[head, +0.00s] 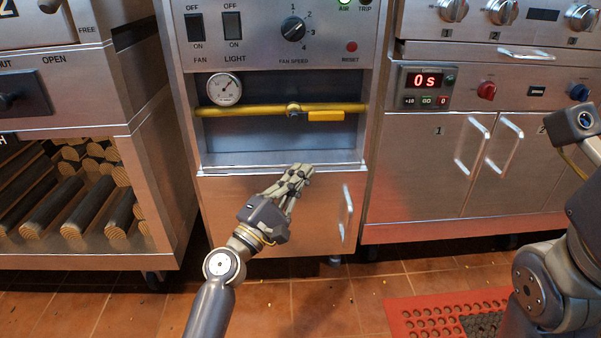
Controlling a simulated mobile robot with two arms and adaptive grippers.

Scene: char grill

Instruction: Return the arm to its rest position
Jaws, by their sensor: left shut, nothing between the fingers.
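My left gripper (303,170) is shut and empty. Its arm comes up from the bottom, left of centre, and the fingers point up and to the right. The fingertips appear in front of the lower edge of the recess in the middle steel cabinet (215,215); I cannot tell whether they touch it. Part of my right arm (540,285) shows at the right edge. The right gripper's fingers are not visible.
A yellow gas pipe with a yellow valve handle (326,115) and a round gauge (224,89) sit in the recess. The lower door has a vertical handle (347,212). Logs (85,215) fill the left cabinet's shelf. A red mat (405,318) lies on the tiled floor.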

